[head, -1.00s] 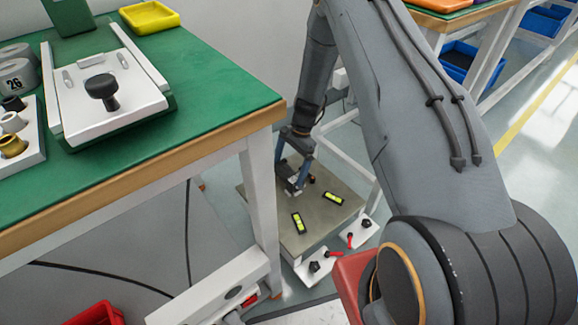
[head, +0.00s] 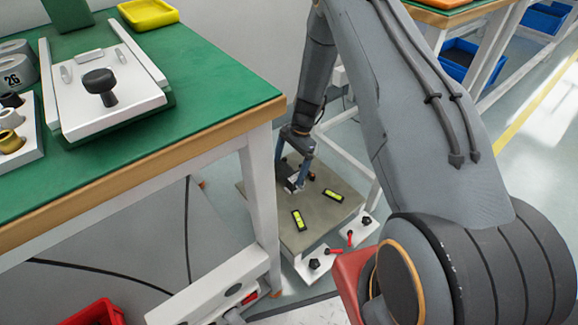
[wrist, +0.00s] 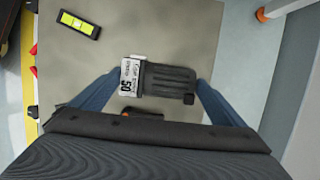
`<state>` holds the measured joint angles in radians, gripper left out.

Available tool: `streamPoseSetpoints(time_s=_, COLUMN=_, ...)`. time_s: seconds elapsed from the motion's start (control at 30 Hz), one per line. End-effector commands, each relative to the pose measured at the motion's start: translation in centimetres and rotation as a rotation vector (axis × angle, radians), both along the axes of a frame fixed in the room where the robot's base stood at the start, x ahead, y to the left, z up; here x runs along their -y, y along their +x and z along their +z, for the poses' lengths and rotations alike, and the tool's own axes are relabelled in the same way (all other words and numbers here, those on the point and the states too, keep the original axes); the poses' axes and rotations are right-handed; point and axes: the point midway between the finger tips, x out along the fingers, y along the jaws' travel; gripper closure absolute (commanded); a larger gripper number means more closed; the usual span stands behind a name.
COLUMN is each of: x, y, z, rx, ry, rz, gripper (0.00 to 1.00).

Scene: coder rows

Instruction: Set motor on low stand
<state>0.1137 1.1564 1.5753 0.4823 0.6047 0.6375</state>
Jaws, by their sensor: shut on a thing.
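My gripper (head: 298,168) reaches down over the low stand (head: 325,219). In the wrist view my gripper (wrist: 165,92) is shut on the motor (wrist: 168,80), a dark ribbed body with a white label end reading 50. The motor also shows small between the fingers in the head view (head: 292,184). It is over the stand's grey-brown top (wrist: 185,25), at or very near the surface; I cannot tell whether it touches. The stand top carries a yellow-green spirit level (head: 299,220) and a second one (head: 333,195).
A green-topped workbench (head: 190,130) with a white fixture (head: 105,85) stands close at the left. White feet with black knobs and red levers (head: 333,250) edge the stand's front. A small dark object (wrist: 140,112) lies beside the motor.

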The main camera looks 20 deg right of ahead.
Motion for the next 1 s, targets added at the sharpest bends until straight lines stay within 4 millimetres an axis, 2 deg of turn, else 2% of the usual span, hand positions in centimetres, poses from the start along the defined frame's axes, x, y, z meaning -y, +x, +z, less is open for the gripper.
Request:
streamPoseSetpoints(time_s=0.6, x=0.01, y=0.11, z=-0.05, rx=0.002, ry=0.000, rz=0.000, gripper=0.31)
streamPoseSetpoints(time_s=0.63, x=0.00, y=0.11, z=-0.03, rx=0.002, ry=0.000, rz=0.000, gripper=0.04)
streamPoseSetpoints(time_s=0.67, x=0.00, y=0.11, z=-0.03, rx=0.002, ry=0.000, rz=0.000, gripper=0.00)
streamPoseSetpoints(time_s=1.0, x=0.11, y=0.04, z=0.24, rx=0.000, ry=0.000, rz=0.000, gripper=0.00)
